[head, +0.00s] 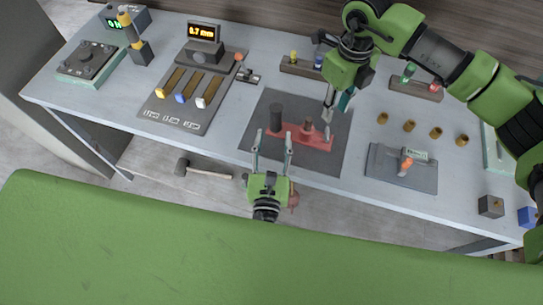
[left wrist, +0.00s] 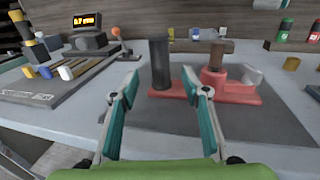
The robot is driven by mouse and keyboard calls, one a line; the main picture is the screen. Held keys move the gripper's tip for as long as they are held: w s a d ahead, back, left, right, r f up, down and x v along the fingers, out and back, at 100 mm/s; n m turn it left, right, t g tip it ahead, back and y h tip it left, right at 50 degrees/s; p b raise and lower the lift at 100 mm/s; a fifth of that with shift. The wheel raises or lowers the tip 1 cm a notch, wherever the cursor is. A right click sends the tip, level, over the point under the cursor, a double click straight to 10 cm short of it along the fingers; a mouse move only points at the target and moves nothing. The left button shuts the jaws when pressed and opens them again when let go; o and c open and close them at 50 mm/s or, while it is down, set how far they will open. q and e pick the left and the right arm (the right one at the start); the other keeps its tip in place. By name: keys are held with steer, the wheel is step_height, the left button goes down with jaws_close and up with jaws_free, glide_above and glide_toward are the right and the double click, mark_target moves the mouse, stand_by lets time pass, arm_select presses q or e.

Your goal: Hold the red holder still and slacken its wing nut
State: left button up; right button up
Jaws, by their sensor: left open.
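The red holder (head: 297,131) lies on a dark mat on the bench; it also shows in the left wrist view (left wrist: 236,94). A dark upright cylinder (head: 276,117) stands at its left end and a brown post (head: 308,126) rises from it. A pale piece (left wrist: 251,76) is at its right end; I cannot tell whether it is the wing nut or a fingertip. My left gripper (head: 273,136) is open and empty at the holder's near side, fingers pointing towards it. My right gripper (head: 332,108) is above the holder's right end; its finger gap is unclear.
Left of the mat (head: 333,155) is a board (head: 170,115) with coloured blocks and a display. Right of it are several brass pieces (head: 409,126) and a grey plate (head: 390,178) with an orange-topped part. A mallet (head: 183,168) lies below the bench edge.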

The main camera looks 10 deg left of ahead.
mark_target(275, 122)
arm_select(q)
steer(key=w, duration=0.6)
steer(key=shift+w+a, duration=0.1)
steer(key=shift+a, duration=0.2)
jaws_close()
arm_select(e)
steer(key=shift+c, duration=0.7)
